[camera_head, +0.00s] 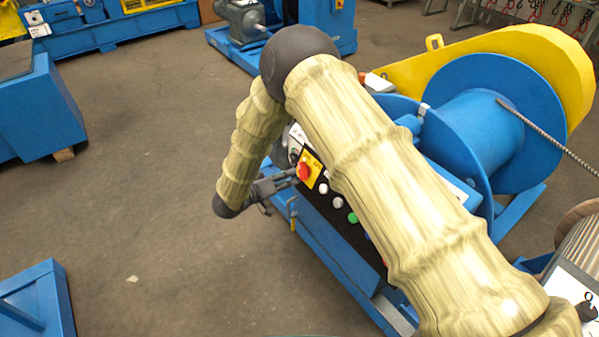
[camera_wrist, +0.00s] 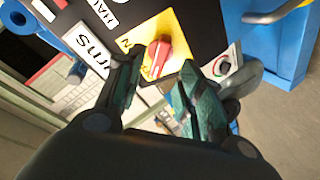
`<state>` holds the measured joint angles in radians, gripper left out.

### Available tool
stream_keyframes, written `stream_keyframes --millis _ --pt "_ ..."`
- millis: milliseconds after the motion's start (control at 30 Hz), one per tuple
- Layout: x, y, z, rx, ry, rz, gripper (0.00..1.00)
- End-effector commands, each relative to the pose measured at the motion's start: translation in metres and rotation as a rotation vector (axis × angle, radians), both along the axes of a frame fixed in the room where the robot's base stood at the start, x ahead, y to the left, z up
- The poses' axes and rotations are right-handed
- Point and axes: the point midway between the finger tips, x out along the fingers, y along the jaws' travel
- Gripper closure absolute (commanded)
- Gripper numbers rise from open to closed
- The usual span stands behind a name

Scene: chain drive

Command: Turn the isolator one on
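A red rotary isolator knob (camera_head: 304,171) on a yellow plate (camera_head: 313,161) sits on the black control panel, partly beside my arm. In the wrist view the red knob (camera_wrist: 157,58) and yellow plate (camera_wrist: 180,66) lie just beyond my fingertips. No number for the isolator is readable. My gripper (camera_wrist: 155,72) is open, with one finger on each side of the knob in the picture. No contact with the knob shows. In the head view my gripper (camera_head: 282,181) is at the panel's left end, close to the knob.
The panel also bears white buttons (camera_head: 337,202) and a green button (camera_head: 352,217). A small black switch on a round dial (camera_wrist: 222,66) lies right of the yellow plate. A blue winch drum (camera_head: 470,125) with a yellow guard stands behind.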

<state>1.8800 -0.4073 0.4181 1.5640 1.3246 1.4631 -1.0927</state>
Motion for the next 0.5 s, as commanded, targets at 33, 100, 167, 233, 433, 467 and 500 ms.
stream_keyframes --millis 33,100,167,233,433,467,500 --pt "0.005 -0.006 -0.002 -0.001 0.000 0.000 0.62" --pt "0.013 -0.013 -0.005 -0.001 0.000 0.001 0.62" --pt "0.020 -0.019 -0.008 0.000 -0.001 0.001 0.62" --pt "0.027 -0.026 -0.011 -0.001 0.000 0.002 0.62" --pt "0.040 -0.039 -0.018 0.000 0.001 0.002 0.62" --pt "0.042 -0.040 -0.018 0.000 0.000 0.003 0.62" --pt "0.043 -0.041 -0.019 0.000 0.000 0.003 0.62"
